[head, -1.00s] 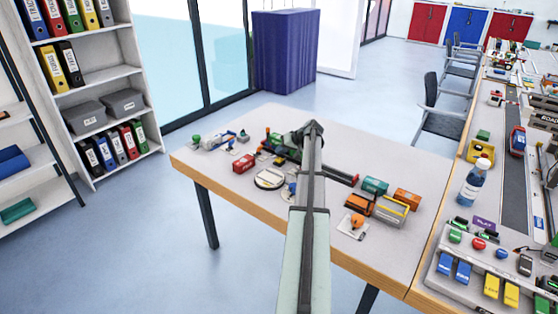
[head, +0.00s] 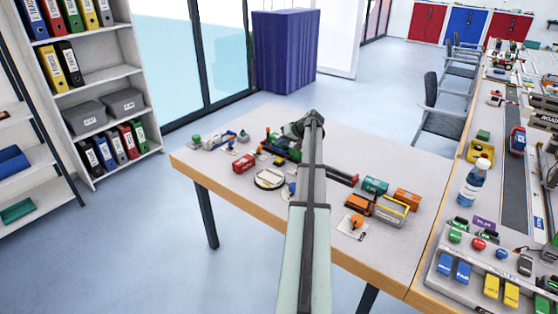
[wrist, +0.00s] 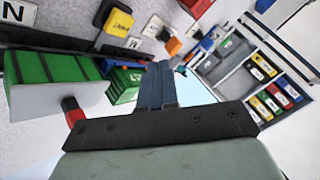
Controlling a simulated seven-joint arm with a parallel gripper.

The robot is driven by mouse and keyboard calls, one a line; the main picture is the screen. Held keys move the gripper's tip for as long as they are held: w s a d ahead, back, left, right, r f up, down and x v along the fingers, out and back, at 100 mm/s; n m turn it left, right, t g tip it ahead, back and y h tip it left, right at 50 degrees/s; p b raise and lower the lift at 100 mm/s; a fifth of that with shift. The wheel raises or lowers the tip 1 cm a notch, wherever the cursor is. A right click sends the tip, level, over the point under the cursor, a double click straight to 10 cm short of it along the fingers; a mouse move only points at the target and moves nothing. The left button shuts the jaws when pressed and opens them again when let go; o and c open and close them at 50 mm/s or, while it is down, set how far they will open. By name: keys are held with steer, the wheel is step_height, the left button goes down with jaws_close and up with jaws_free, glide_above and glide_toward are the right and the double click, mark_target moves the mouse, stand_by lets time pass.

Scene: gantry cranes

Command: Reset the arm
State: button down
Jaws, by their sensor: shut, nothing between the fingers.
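My gripper (wrist: 159,72) shows in the wrist view as two dark fingers pressed together, with nothing between them. In the head view my arm reaches over the middle of the near table (head: 375,150), and its far end hides the gripper. In the wrist view a white and green block (wrist: 55,85) lies left of the fingers. A green container (wrist: 125,84) shows close behind the fingers, just to their left; I cannot tell whether they touch.
Orange (head: 407,197) and teal (head: 375,186) containers stand right of my arm, with a red one (head: 244,163) to its left. A bottle (head: 476,180) and a button panel (head: 492,262) occupy the right-hand table. The near table's far right part is bare.

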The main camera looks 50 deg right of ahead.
stand_by(0.4)
